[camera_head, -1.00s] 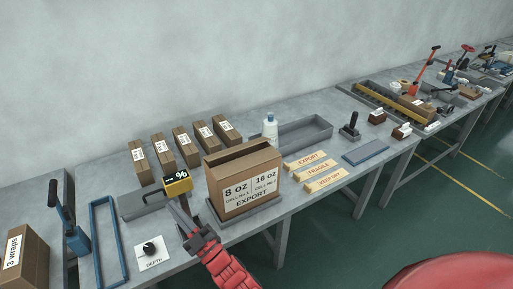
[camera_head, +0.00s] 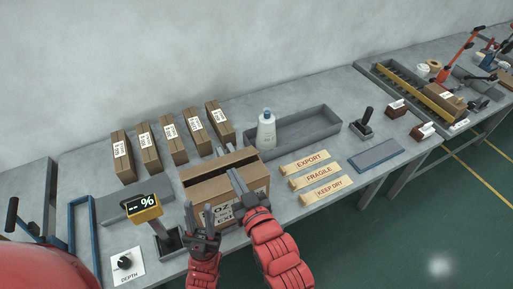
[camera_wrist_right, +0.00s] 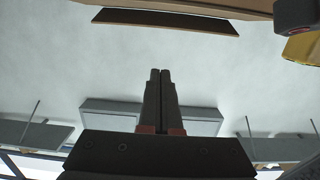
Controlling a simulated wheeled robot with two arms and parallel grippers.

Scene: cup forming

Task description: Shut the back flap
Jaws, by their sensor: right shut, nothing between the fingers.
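The brown carton (camera_head: 200,192) stands on the bench, its printed front partly hidden by my grippers. Its top shows a dark opening, with a brown panel along the back edge (camera_head: 228,160) that looks like the back flap; its exact angle is unclear. My right gripper (camera_head: 236,178) is shut and empty, its fingertips over the carton's front top edge. My left gripper (camera_head: 198,212) is in front of the carton's left part, its fingers apart with nothing between them. In the right wrist view, the shut fingers (camera_wrist_right: 160,75) point towards a brown-edged dark panel (camera_wrist_right: 165,20), apart from it.
A yellow percent display (camera_head: 142,205) stands close left of the carton. A white bottle (camera_head: 266,130) and a grey tray (camera_head: 300,132) are behind right. Label strips (camera_head: 318,175) lie to the right. Several small cartons (camera_head: 170,145) stand behind left.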

